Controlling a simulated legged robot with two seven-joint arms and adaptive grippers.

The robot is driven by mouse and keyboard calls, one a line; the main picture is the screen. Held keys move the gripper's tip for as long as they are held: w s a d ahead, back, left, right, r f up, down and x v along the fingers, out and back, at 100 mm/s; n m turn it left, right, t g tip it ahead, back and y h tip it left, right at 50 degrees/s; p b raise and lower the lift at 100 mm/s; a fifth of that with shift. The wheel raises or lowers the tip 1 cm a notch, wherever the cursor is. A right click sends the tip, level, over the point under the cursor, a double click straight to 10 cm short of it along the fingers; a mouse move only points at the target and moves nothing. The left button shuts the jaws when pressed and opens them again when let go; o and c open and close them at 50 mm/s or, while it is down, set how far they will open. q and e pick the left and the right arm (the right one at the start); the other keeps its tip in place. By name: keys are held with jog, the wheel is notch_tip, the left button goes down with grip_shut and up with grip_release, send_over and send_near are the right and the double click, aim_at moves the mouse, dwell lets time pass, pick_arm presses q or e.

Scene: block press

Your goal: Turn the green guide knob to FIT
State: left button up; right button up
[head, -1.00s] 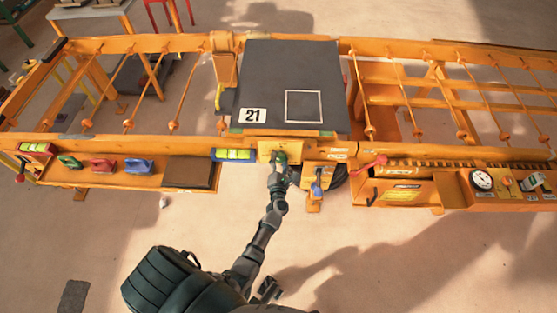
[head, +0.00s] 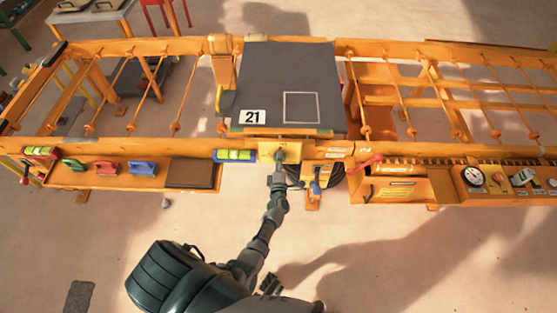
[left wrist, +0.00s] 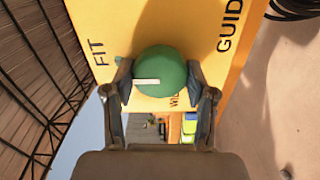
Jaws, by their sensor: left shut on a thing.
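The round green guide knob (left wrist: 160,72) sits on a yellow plate (left wrist: 200,25) and has a white pointer line pointing left in the left wrist view. The word FIT (left wrist: 98,52) is at the upper left, GUIDE (left wrist: 230,25) at the right, and a label starting WI (left wrist: 174,102) is partly hidden below the knob. My left gripper (left wrist: 168,90) is shut on the knob, one finger on each side. In the head view, my left gripper (head: 279,164) reaches the plate at the bench's front edge, and a little green shows there. A dark part low in the head view may be my right gripper (head: 270,284); its jaws are unclear.
A dark plate marked 21 (head: 285,75) lies behind the knob. A blue-tipped lever (head: 316,187) and a red-tipped lever (head: 366,163) are close on the right. A spirit level (head: 236,155) is on the left. The floor in front is clear.

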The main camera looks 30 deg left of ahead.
pick_arm(q)
jog(key=shift+s+d+f+m, duration=0.1)
jog(key=shift+d+f+m, duration=0.1)
jog(key=shift+f+m, duration=0.25)
pick_arm(e)
jog(key=shift+s+f, duration=0.1)
jog(key=shift+f, duration=0.45)
pick_arm(q)
jog(key=o, duration=1.2)
jog(key=shift+c, duration=0.2)
jog(key=shift+r, duration=0.25)
pick_arm(e)
jog(key=shift+d, duration=0.1)
pick_arm(q)
jog(key=v, duration=1.2)
jog(key=shift+f, duration=0.1)
